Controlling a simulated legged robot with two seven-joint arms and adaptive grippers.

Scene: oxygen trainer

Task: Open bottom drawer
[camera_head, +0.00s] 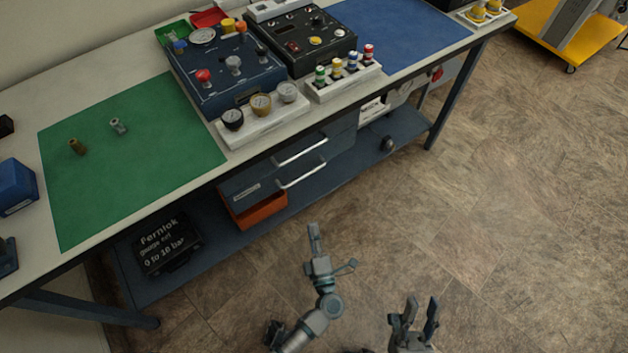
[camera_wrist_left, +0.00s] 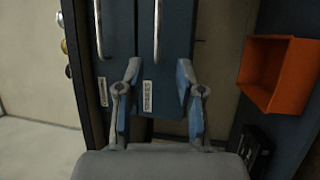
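The bottom drawer (camera_head: 262,189) is a dark blue front under the bench with a silver bar handle (camera_head: 302,178) and a white label. It looks closed. The top drawer (camera_head: 330,138) with a similar handle (camera_head: 300,151) sits above it. My left gripper (camera_head: 332,245) is open and empty, apart from the drawers in the head view. In the left wrist view the bottom drawer's handle (camera_wrist_left: 158,28) runs upright, beyond the open fingertips (camera_wrist_left: 159,66), with the label between the fingers. My right gripper (camera_head: 421,302) is open and empty over the floor.
An orange bin (camera_head: 258,212) sits below the bottom drawer and also shows in the left wrist view (camera_wrist_left: 296,78). A black case (camera_head: 165,245) lies on the lower shelf (camera_head: 215,255). The bench top (camera_head: 195,195) overhangs the drawers. The floor in front is clear.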

